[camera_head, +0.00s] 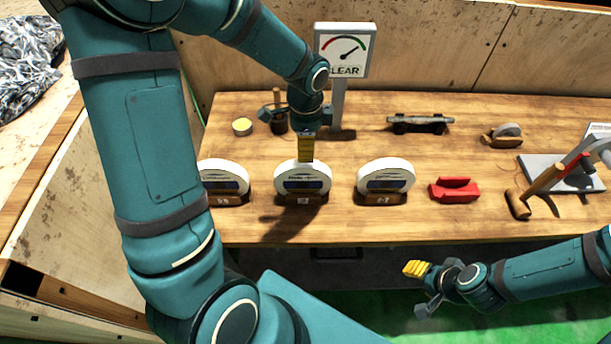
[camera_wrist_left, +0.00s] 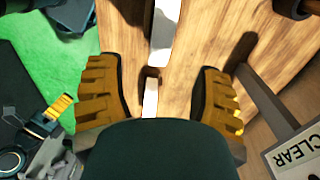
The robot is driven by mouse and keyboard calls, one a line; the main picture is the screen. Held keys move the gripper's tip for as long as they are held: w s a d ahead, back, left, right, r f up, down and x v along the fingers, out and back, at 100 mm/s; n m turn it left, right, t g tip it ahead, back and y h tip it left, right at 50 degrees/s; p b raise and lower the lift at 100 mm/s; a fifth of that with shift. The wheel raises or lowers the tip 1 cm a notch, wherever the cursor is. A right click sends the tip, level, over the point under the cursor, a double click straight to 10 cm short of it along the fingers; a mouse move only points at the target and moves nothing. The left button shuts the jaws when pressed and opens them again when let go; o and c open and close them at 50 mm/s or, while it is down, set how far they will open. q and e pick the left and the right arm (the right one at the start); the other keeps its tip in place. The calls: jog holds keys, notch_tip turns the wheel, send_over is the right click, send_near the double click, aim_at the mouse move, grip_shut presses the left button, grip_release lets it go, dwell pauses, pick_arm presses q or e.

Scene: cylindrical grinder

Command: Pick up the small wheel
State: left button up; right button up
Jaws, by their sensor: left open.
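Three white wheels stand on brown blocks along the table's front: a left wheel (camera_head: 222,172), a middle wheel (camera_head: 303,173) and a right wheel (camera_head: 386,170). They look alike in size, and their labels are too small to read. My left gripper (camera_head: 306,148) is open and empty, pointing down over the middle wheel. In the left wrist view its two yellow fingers (camera_wrist_left: 160,97) are spread, with a thin white edge (camera_wrist_left: 150,98) between them, partly hidden by the gripper's body. My right gripper (camera_head: 421,288) is open and empty in front of the table.
A red block (camera_head: 455,190) and a mallet (camera_head: 534,188) lie to the right. A gauge sign reading CLEAR (camera_head: 344,52) stands behind my left gripper. A yellow-topped tin (camera_head: 242,127) and a dark cup (camera_head: 278,121) stand at the back left.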

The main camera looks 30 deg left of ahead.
aim_at(303, 168)
pick_arm(q)
notch_tip(303, 168, down, 5)
jog(key=shift+f, duration=0.15)
jog(key=shift+s+a+f, duration=0.1)
jog(key=shift+s+f, duration=0.05)
jog(key=shift+f, duration=0.3)
jog(key=f, duration=0.4)
jog(key=shift+a+f, duration=0.25)
grip_shut()
